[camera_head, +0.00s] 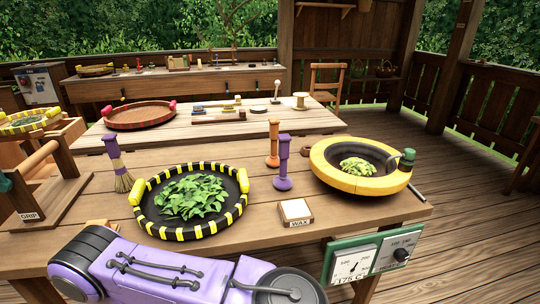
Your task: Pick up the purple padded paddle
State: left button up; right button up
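A purple upright tool (283,164) with a slim handle and a wider rounded foot stands on the near table, between the leaf tray and the yellow-rimmed pan. It looks like the padded paddle, though its padding cannot be made out. A similar orange tool (273,144) stands just behind it, slightly left. A brush (117,164) with a purple handle and straw bristles stands at the left of the tray. A purple link of my arm crosses the bottom of the view, in front of the table. Neither of my grippers shows.
A black tray with yellow marks (147,212) holds green leaves. A yellow-rimmed pan (330,172) holds leaves, with a green-handled tool (408,157) at its right rim. A white WAX block (295,209) lies in front of the purple tool. A wooden GRIP stand (50,205) is at left.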

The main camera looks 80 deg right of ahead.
aim_at(282, 181)
jog(key=z, duration=2.15)
